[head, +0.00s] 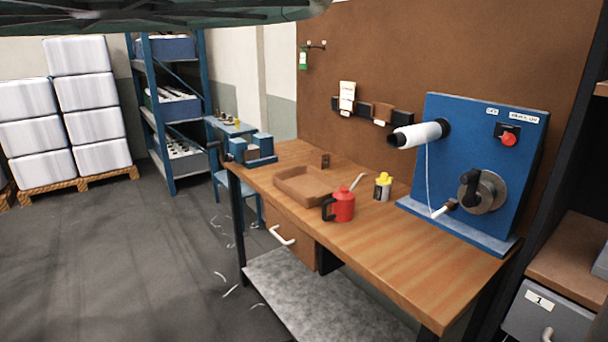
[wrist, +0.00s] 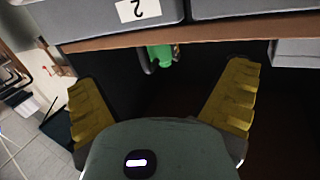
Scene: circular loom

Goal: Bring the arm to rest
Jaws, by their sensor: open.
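My gripper (wrist: 162,75) shows in the wrist view with its two yellow fingers spread wide apart. Nothing is held between them. A green object (wrist: 160,56) appears beyond the gap between the fingers, below the brown shelf edge; I cannot tell what it is. My gripper and arm do not show in the head view.
A shelf edge (wrist: 200,38) with grey numbered bins (wrist: 85,18) crosses the top of the wrist view. In the head view, a wooden workbench (head: 400,255) holds a red oil can (head: 343,208), a tray (head: 290,193) and a blue panel (head: 455,135). Open floor (head: 130,270) lies left.

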